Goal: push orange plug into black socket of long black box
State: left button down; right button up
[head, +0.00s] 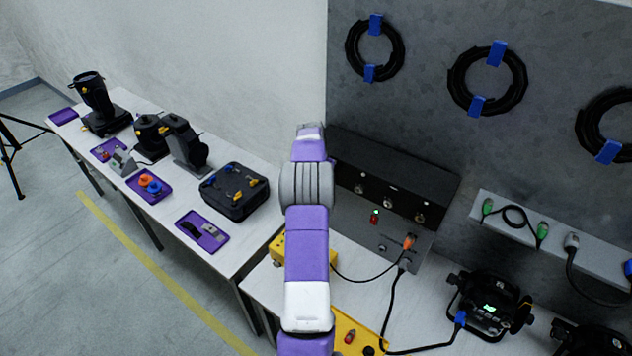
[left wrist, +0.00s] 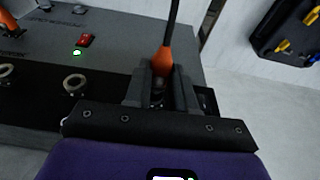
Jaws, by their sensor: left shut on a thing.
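The long black box (head: 395,180) stands against the grey wall panel; its black face has a row of round metal-ringed sockets. One socket (left wrist: 75,84) shows left of my gripper in the left wrist view. My left gripper (left wrist: 161,82) is shut on the orange plug (left wrist: 163,60), whose dark cable runs upward. The gripper is at the box's left end, over the black socket strip. A small metallic part shows between the fingers; I cannot tell whether the plug tip is inside a socket. In the head view my left arm hides gripper and plug. My right gripper is out of view.
Another orange connector (head: 409,241) with a cable sits at the box's lower panel. A red switch (left wrist: 86,40) and green light are on the box. A black case (head: 235,190) stands on the left table. A par can (head: 488,305) is at the lower right.

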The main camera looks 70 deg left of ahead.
pick_arm(q)
jog(key=shift+w+a, duration=0.2)
jog(key=shift+w, duration=0.25)
jog(key=shift+w+a, duration=0.6)
jog(key=shift+w, duration=0.35)
dwell(2.6)
jog(key=c, duration=0.9)
grip_release()
jog(key=shift+o, duration=0.2)
jog(key=v, duration=0.7)
jog(key=shift+s+r+b, duration=0.1)
jog(key=shift+r+b, duration=0.2)
jog(key=shift+b, duration=0.05)
